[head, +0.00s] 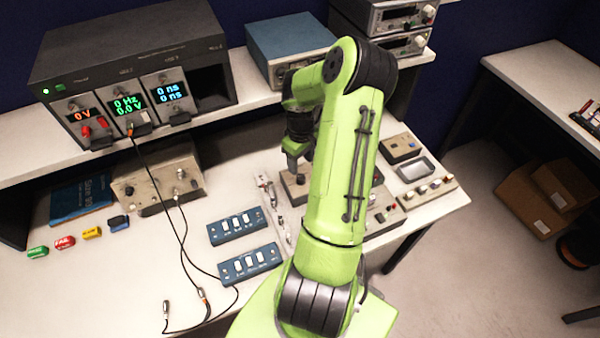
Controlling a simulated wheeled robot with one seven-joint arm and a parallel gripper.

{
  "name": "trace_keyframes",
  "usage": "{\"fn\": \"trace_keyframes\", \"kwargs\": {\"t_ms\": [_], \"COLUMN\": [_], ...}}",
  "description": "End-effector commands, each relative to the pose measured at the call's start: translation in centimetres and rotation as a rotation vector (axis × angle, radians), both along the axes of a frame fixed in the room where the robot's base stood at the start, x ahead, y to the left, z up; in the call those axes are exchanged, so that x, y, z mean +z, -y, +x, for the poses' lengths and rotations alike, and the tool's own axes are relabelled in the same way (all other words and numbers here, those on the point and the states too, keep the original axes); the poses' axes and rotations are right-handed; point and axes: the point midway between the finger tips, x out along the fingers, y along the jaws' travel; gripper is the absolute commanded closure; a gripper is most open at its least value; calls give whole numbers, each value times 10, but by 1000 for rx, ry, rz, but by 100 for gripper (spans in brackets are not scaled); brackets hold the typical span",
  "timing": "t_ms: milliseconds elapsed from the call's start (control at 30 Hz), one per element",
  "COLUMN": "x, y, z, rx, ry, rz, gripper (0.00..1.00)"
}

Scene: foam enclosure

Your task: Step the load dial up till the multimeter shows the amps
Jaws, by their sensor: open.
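A dark instrument rack (130,60) stands on the shelf at the upper left with three lit modules. The left module (82,116), likely the multimeter, shows "0 V" in orange. My gripper (293,168) points down, open, over a small brown box (294,190) on the bench. This box may carry the load dial; the gripper and arm hide its top, and I cannot tell whether they touch. My green arm covers much of the bench around it.
The middle module (127,104) shows "0 Hz, 0.0 V", the right one (171,92) "0 ns, 0 ns". Black leads (180,235) run down to the bench. Two blue switch boxes (236,226) lie left of my arm.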

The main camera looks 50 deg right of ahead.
Motion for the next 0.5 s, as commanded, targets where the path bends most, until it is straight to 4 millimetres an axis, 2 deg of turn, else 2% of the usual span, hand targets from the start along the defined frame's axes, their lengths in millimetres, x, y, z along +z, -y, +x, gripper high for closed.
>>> {"fn": "trace_keyframes", "kwargs": {"t_ms": [100,200,333,500], "x": [-30,-50,-64,-67], "y": [-2,-1,0,0], "z": [0,0,0,0], "rx": [0,0,-1,0], "ry": [-1,-1,0,0], "rz": [6,5,1,-1], "gripper": [44,44,44,44]}}
